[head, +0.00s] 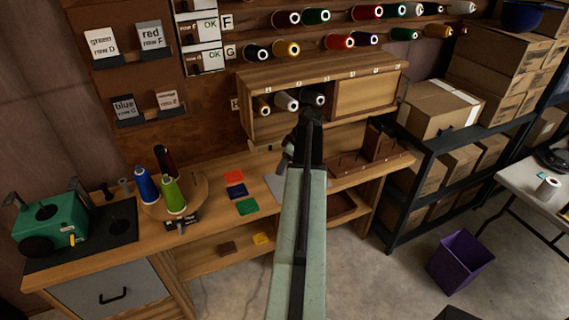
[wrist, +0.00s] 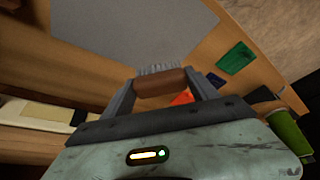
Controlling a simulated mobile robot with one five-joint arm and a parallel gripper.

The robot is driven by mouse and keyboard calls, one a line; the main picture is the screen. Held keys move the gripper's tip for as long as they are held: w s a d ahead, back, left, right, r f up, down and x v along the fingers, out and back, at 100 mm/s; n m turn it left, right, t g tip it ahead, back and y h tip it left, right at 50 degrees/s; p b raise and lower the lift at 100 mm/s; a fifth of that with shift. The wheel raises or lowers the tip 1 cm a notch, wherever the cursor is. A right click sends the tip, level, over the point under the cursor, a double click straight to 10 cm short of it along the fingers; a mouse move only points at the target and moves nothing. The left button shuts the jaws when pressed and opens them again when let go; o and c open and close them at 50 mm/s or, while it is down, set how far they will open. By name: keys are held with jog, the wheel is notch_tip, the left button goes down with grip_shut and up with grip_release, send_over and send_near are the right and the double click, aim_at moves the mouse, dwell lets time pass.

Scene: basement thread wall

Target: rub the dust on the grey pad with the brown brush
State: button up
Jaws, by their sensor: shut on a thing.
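The grey pad (wrist: 130,30) fills the upper left of the wrist view, flat on the wooden bench. In the head view only part of the pad (head: 274,184) shows, to the left of my arm. My gripper (wrist: 162,88) is shut on the brown brush (wrist: 160,82), with one finger at each end of its handle. The brush's grey bristles point toward the pad and overlap its near edge in the wrist view. I cannot tell whether they touch it. I cannot make out dust on the pad. The brush is not clear in the head view.
Red, blue and green squares (head: 247,207) lie left of the pad. Thread spools (head: 174,196) stand on a round board further left, beyond them a green machine (head: 50,225). A wooden spool cabinet (head: 282,82) hangs above the bench. A brown wooden rack (head: 378,150) stands right.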

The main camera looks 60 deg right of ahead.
notch_tip(320, 180, up, 3)
jog(key=p, duration=0.3)
dwell(0.4)
